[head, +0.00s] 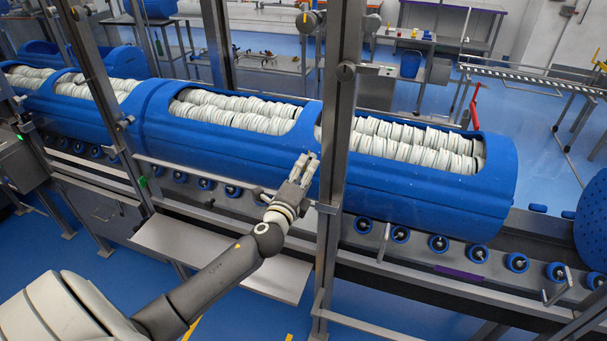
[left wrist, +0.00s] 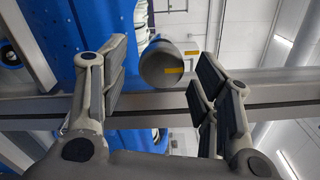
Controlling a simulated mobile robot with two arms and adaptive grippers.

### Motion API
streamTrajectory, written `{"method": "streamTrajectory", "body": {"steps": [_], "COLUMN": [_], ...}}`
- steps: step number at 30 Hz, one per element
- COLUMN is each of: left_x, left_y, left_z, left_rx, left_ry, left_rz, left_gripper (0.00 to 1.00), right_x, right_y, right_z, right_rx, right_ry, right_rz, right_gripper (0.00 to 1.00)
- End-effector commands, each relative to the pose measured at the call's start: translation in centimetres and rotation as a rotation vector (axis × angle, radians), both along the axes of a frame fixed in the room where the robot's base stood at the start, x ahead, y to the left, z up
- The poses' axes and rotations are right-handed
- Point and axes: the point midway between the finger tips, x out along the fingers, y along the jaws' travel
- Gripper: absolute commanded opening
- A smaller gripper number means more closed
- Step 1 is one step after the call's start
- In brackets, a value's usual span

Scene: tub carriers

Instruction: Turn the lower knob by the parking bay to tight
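In the left wrist view a dark grey round knob (left wrist: 160,68) with a short yellow mark on its face shows between the spread fingers of my left gripper (left wrist: 158,78). Clear gaps show on both sides of it, and it sits beside a grey metal rail (left wrist: 270,88). In the head view my left gripper (head: 303,170) is raised beside the metal post (head: 340,130), in front of the blue tub. I cannot make out the marked knob there. A dark round knob (head: 346,72) shows higher on the post. My right gripper is not in view.
Long blue tubs (head: 430,195) filled with white discs lie on a roller conveyor (head: 440,245). A grey shelf (head: 270,275) juts out below my left arm. Another post (head: 100,90) stands to the left. Blue floor (head: 230,320) is open at the front.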

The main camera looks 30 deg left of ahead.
Motion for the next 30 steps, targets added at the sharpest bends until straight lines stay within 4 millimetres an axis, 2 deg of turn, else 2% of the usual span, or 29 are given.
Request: {"method": "streamTrajectory", "body": {"steps": [7, 11, 24, 30], "left_x": [-0.1, -0.9, -8.1, -10.6], "left_y": [0.0, -0.3, -2.0, -2.6], "left_z": [0.0, -0.1, -0.1, -0.1], "left_rx": [-0.001, -0.002, -0.003, -0.003], "left_ry": [0.000, 0.001, 0.001, 0.001], "left_rz": [0.000, -0.001, 0.000, -0.001], "left_gripper": [0.58, 0.58, 0.58, 0.58], "right_x": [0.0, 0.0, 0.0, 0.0], "right_y": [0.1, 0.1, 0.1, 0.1], "right_z": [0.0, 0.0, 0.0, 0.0], "right_rx": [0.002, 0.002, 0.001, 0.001], "right_ry": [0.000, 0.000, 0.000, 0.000], "right_rz": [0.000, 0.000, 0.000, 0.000], "right_gripper": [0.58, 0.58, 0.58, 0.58]}}
